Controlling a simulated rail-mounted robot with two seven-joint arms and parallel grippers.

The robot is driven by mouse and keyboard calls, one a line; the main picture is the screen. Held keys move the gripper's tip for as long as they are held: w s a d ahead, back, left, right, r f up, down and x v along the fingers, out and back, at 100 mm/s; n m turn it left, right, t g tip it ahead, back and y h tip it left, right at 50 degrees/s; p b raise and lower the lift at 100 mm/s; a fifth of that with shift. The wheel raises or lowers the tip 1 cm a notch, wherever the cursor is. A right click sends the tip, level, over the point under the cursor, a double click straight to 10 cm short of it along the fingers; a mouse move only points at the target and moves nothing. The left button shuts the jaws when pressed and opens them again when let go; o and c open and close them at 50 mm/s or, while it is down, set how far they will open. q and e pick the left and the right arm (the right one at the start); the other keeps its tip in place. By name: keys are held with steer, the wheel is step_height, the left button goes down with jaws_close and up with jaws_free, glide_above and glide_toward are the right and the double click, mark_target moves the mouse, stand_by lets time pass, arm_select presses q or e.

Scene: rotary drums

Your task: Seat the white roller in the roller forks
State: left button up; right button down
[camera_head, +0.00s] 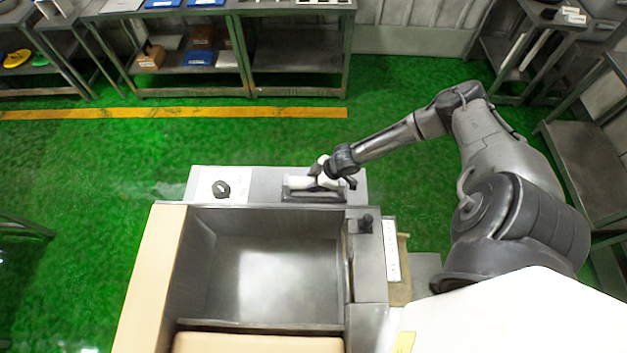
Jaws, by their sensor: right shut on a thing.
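The white roller (298,182) lies sideways at the roller forks (313,196) on the grey panel at the back of the machine. My right gripper (325,177) is shut on the white roller near its right end. Whether the roller rests fully in the forks or sits a little above them I cannot tell, since the gripper hides its right part. My left gripper is not in view.
A black knob (221,189) stands on the panel's left side. In front is an open grey metal bin (270,275). A black handle (366,222) sits right of it. Metal shelves (295,60) line the back, beyond clear green floor.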

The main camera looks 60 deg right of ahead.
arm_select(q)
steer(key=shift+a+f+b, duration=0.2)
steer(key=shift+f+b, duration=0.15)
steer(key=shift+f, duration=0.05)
arm_select(e)
steer(key=shift+f, duration=0.55)
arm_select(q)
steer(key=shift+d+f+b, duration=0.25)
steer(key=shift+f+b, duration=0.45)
arm_select(e)
steer(key=shift+f, duration=0.85)
steer(key=c, duration=0.8)
jaws_free()
steer(key=shift+r, duration=0.1)
steer(key=shift+o, duration=1.2)
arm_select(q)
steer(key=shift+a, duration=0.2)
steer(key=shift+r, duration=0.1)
